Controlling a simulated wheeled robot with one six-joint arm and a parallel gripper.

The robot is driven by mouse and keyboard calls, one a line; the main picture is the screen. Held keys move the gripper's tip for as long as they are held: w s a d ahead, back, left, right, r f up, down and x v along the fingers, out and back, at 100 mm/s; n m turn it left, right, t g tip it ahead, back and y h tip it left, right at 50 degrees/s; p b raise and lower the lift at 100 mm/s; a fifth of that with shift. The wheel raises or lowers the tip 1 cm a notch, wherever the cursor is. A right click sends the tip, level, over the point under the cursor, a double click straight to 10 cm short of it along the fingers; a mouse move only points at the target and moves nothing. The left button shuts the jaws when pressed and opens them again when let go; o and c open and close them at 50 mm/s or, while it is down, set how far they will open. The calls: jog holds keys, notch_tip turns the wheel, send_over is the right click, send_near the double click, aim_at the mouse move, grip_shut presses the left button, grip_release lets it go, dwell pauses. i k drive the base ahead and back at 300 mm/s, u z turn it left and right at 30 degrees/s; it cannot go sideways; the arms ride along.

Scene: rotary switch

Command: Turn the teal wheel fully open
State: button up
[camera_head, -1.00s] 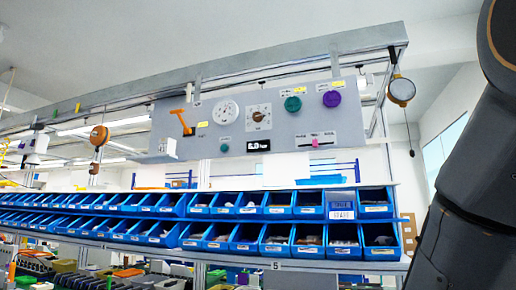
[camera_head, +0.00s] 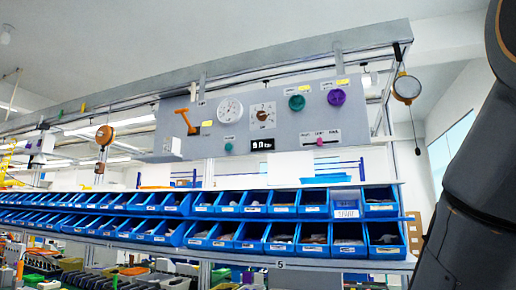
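The teal wheel (camera_head: 297,103) is a round knob on the grey control panel (camera_head: 220,140), right of a small dial. A yellow label sits just above it. A smaller green knob (camera_head: 228,147) is lower left on the same panel. My dark arm shows along the right edge, well apart from the panel. My gripper is out of view. I cannot tell from this distance how far the wheel is turned.
Near the teal wheel are a purple wheel (camera_head: 336,97), a dial (camera_head: 262,116), a gauge (camera_head: 230,110), an orange lever (camera_head: 187,121) and a pink slider (camera_head: 320,141). Rows of blue bins (camera_head: 280,238) stand below.

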aim_at(297, 102)
jog(key=z, duration=0.2)
jog(key=k, duration=0.4)
jog(key=u, duration=0.95)
jog(key=i, duration=0.7)
jog(key=z, duration=0.3)
